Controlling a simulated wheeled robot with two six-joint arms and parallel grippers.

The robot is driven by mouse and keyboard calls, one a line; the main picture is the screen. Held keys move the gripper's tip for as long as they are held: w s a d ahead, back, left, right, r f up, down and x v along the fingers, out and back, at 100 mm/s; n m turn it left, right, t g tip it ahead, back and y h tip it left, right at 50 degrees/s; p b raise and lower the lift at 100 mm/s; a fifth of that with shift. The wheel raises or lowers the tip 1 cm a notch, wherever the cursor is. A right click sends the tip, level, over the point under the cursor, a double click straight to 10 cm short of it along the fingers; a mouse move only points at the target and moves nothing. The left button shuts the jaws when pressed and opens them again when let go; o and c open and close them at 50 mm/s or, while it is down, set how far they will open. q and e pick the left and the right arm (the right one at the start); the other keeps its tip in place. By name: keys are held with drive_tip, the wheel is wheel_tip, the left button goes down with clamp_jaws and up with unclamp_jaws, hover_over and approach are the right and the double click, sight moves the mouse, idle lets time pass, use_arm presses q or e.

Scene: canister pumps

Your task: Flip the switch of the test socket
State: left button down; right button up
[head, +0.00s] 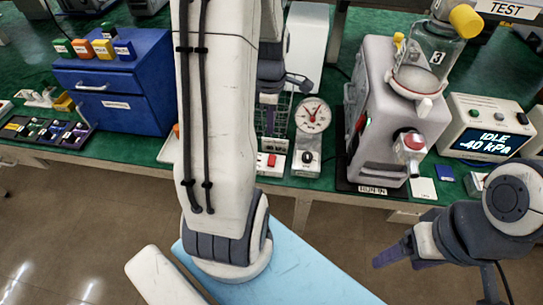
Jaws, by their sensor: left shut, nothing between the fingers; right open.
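The test socket is most likely the small white box (271,165) at the table's front edge, with a red rocker switch (267,160) on its top. Which way the switch is tipped is too small to tell. My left gripper (268,127) is shut and empty, pointing down just behind and above the switch. A gap to the switch seems to show, but contact is hard to judge. My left arm hides the area left of the box. My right gripper (380,260) is open and empty at the lower right, in front of the table and away from the socket.
A round dial gauge (313,115) on a base with a black knob stands just right of the socket. A grey pump (376,150) with a clear canister (428,68) and a display box (488,128) reading "IDLE -40 kPa" stand further right. A blue drawer cabinet (140,98) stands left.

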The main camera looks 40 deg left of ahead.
sight(271, 162)
use_arm(q)
wheel_tip(271, 162, down, 14)
drive_tip(key=shift+p, duration=0.3)
use_arm(e)
drive_tip(key=shift+r, duration=0.3)
